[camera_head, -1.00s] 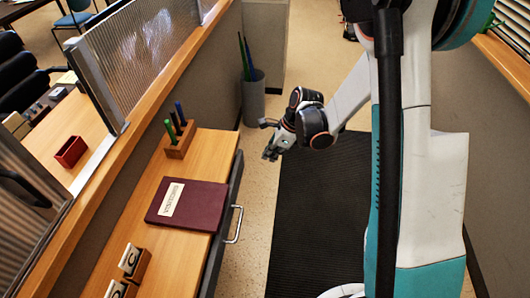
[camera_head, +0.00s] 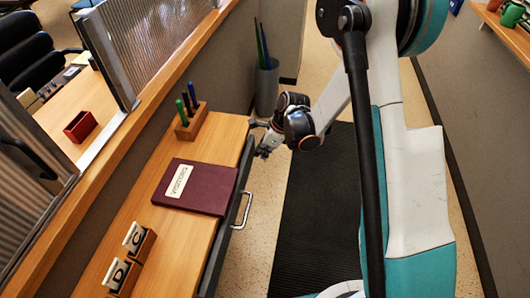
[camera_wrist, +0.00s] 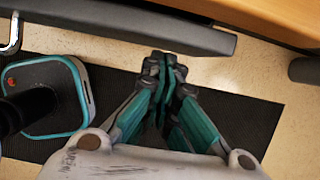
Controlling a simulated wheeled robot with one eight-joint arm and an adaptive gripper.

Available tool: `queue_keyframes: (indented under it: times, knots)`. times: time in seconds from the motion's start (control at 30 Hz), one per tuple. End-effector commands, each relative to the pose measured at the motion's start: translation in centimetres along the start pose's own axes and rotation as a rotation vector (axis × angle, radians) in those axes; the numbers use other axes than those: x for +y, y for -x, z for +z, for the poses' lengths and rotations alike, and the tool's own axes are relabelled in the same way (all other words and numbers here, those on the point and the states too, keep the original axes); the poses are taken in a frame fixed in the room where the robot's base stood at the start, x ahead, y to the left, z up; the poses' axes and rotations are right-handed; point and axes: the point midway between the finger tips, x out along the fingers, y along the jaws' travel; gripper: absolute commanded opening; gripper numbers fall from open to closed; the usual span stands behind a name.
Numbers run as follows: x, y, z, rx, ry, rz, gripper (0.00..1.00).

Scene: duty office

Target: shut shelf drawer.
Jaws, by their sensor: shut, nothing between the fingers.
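The shelf drawer's dark grey front (camera_head: 232,222) runs along the right side of the wooden shelf (camera_head: 185,235). A silver bar handle (camera_head: 242,210) is on it. In the wrist view the drawer front (camera_wrist: 140,24) crosses the top and stands out from the wooden shelf edge, with a dark gap behind it. Part of the handle (camera_wrist: 12,36) shows at the left edge. My gripper (camera_head: 264,153) is beside the drawer's far end, beyond the handle. In the wrist view my gripper's fingers (camera_wrist: 165,64) are together and empty, just short of the drawer front; I cannot tell whether they touch.
A maroon book (camera_head: 205,187), a pen block (camera_head: 190,125) and letter blocks (camera_head: 130,258) sit on the shelf. A grey bin (camera_head: 267,92) with long sticks stands past its far end. A black mat (camera_head: 310,205) covers the floor to the right.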

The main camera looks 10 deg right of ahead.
Motion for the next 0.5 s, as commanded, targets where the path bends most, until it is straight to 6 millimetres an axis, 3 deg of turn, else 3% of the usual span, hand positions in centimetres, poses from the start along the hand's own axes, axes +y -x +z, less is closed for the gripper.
queue_keyframes:
  times: [0.23,0.5]
  knots:
    - [0.0,-0.2,0.5,0.0,0.001,0.0,0.0]
    - [0.0,-1.6,3.8,-0.001,0.002,0.0,0.0]
